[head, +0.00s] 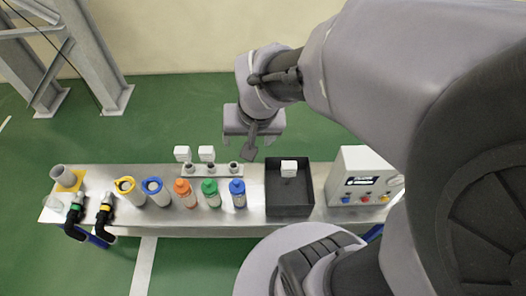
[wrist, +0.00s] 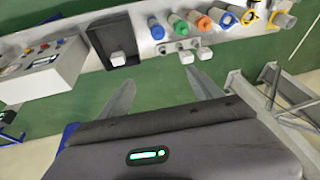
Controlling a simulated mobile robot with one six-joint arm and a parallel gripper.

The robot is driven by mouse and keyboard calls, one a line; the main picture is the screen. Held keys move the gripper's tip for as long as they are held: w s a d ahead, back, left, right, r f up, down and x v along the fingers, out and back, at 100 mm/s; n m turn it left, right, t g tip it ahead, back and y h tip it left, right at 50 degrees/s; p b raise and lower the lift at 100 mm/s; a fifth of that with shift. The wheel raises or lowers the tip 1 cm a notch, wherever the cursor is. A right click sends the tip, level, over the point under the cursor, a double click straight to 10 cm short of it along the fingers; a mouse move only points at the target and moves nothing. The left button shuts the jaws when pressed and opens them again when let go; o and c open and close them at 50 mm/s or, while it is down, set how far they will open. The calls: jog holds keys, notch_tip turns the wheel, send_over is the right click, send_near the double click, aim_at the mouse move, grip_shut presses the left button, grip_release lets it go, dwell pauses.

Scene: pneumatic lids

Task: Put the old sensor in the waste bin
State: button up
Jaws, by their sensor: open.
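A black open-topped bin (head: 289,211) stands on the metal bench, right of centre in the head view; it also shows in the wrist view (wrist: 101,39). A white block-shaped sensor (head: 289,168) is in the bin near its back side, with a dark stem below it; it shows in the wrist view (wrist: 118,58) too. Two similar white sensors (head: 183,153) (head: 207,153) stand on a small socket rail. No marking tells which is old. My gripper (head: 253,140) hangs apart from the bench, behind the rail and bin. Its fingers (wrist: 160,77) are spread and empty.
Orange, green and blue bottles (head: 210,194) stand before the rail (head: 221,170). Yellow- and blue-ringed cups (head: 129,190) and black-handled tools (head: 104,210) are further left. A control box (head: 362,178) stands right of the bin.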

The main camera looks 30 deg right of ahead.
jog(key=s+a+r+n+t+y, duration=0.1)
jog(key=s+a+r+y, duration=0.1)
jog(key=s+a+r, duration=0.6)
jog(key=shift+s+a+t, duration=0.4)
jog(key=shift+s+a, duration=0.05)
jog(key=shift+a, duration=0.1)
jog(key=shift+r, duration=0.1)
jog(key=shift+d, duration=0.2)
dwell(0.3)
dwell(0.4)
